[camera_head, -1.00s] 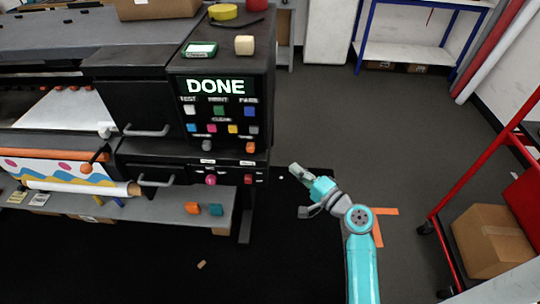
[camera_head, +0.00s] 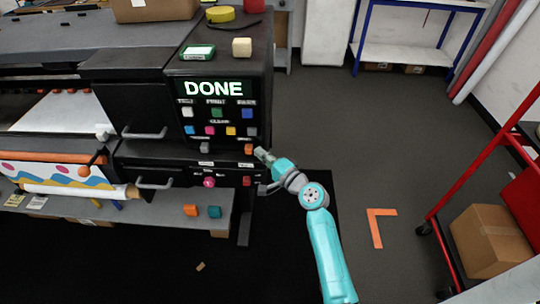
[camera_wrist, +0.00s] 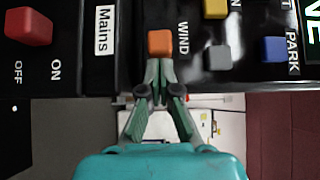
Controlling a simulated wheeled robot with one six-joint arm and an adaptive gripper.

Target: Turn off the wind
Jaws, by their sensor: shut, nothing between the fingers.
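The orange button (camera_wrist: 160,42) beside the rotated label WIND sits on the black control panel (camera_wrist: 120,75) in the wrist view. It also shows at the lower right of the panel in the head view (camera_head: 248,149). My gripper (camera_wrist: 160,66) is shut and empty, its fingertips right at the button's near edge. I cannot tell whether they touch it. In the head view my gripper (camera_head: 262,155) is just right of the button, at the panel's edge. The panel's screen (camera_head: 215,88) reads DONE.
Close by in the wrist view are a grey button (camera_wrist: 218,57), a blue button (camera_wrist: 275,49) labelled PARK, a yellow button (camera_wrist: 215,8) and a red switch (camera_wrist: 28,26) marked OFF and ON near a Mains label (camera_wrist: 103,30). A drawer handle (camera_head: 145,133) juts out left of the panel.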

